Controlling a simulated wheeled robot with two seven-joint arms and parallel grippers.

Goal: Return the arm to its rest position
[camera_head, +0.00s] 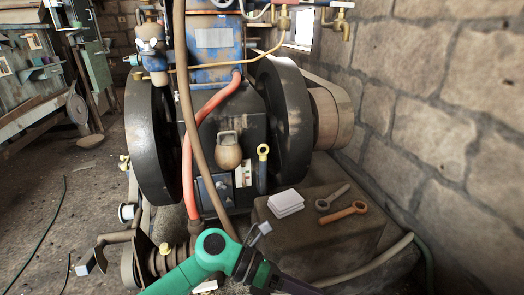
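A green and black arm of mine enters at the bottom, with its green link (180,275) running up from the lower left to a rounded joint. A dark wrist part and a small grey tip, which seem to belong to my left gripper (258,236), lie just right of that joint, in front of the base of the engine (235,125). I cannot make out two separate fingers or anything held. My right gripper is not in view. The engine has two large dark flywheels (285,105) and a pale pulley (330,118) on its right side.
A brown block (320,245) right of the arm carries a white stack (285,203), a grey wrench (333,197) and an orange wrench (343,213). A red hose (188,165) hangs before the engine. A stone wall (450,120) bounds the right; open floor (50,205) lies left.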

